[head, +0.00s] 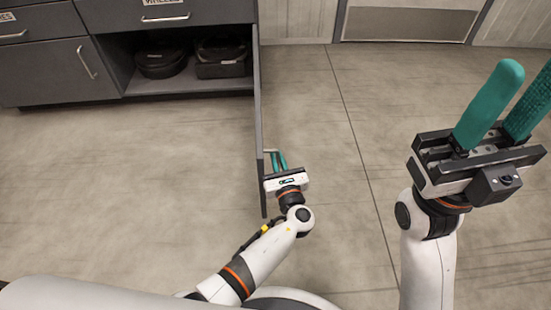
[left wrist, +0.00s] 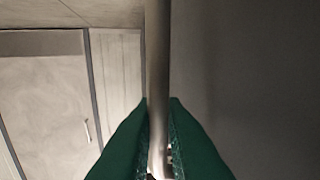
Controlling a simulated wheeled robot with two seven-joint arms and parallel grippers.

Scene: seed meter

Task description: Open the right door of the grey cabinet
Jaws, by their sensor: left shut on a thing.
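The right door (head: 258,110) of the grey cabinet (head: 110,50) stands swung out from the front, seen nearly edge-on in the head view. The right compartment behind it is open to view. My left gripper (head: 279,162) is at the door's outer edge, shut on the door handle (head: 270,151). In the left wrist view, the green fingers (left wrist: 160,140) close on both sides of the metal handle bar (left wrist: 157,60), with the dark door face (left wrist: 250,70) to the right. My right gripper (head: 526,78) is raised at the right, open and empty, its green fingers apart.
Dark pots (head: 160,62) and another dark container (head: 221,60) stand inside the open compartment. The left door (head: 60,72) is shut, as are the drawers above. The floor (head: 140,180) in front of the cabinet is clear.

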